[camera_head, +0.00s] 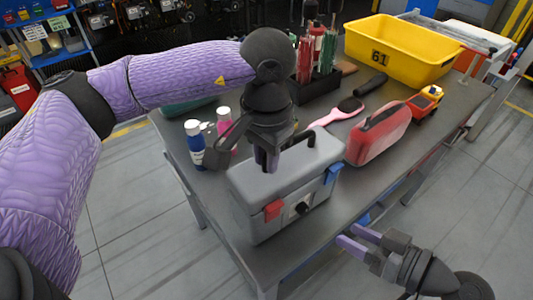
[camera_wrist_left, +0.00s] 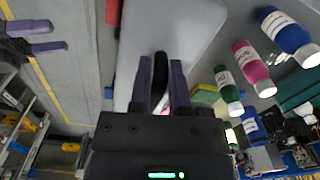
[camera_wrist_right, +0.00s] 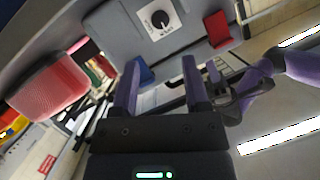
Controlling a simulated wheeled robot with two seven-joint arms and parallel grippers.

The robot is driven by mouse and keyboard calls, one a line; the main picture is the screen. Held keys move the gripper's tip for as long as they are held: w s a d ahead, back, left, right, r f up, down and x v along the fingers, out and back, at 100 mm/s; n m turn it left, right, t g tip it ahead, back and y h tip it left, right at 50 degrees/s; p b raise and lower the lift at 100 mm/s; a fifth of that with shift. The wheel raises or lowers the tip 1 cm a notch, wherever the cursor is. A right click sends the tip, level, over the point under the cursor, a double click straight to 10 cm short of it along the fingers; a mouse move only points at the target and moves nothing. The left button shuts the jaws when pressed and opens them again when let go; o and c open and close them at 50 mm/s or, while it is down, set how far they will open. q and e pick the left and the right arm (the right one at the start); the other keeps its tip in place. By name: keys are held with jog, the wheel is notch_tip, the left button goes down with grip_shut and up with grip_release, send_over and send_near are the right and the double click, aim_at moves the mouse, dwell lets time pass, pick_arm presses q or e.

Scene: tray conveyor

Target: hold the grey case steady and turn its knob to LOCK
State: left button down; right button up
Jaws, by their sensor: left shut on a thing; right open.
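The grey case (camera_head: 250,200) stands upright near the table's front edge, with a red latch (camera_head: 272,210) and a blue latch (camera_head: 332,173) on its front. Its black knob (camera_head: 301,208) sits between the latches; it also shows on a white plate in the right wrist view (camera_wrist_right: 160,19). The plate's marks are too small to read. My left gripper (camera_head: 267,163) is shut on the case's black handle (camera_wrist_left: 160,75) from above. My right gripper (camera_head: 347,242) is open and empty, in front of the case, to the right of the knob and apart from it.
Several bottles (camera_head: 194,143) stand left of the case. A red case (camera_head: 378,133), a pink brush (camera_head: 340,112) and an orange toy truck (camera_head: 425,100) lie to its right. A yellow bin (camera_head: 400,50) is at the back. The floor in front is clear.

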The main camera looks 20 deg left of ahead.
aim_at(306, 212)
dwell(0.4)
jog(key=shift+o, duration=0.8)
jog(key=shift+s+a+f, duration=0.1)
jog(key=shift+s+a, duration=0.05)
jog(key=s+f+m+t+y, duration=0.1)
jog(key=s+f+m+t, duration=0.2)
jog(key=m+t, duration=0.3)
jog(key=shift+m+g, duration=0.4)
jog(key=shift+m, duration=0.2)
jog(key=x, duration=1)
jog(key=shift+w+r, duration=0.1)
grip_shut()
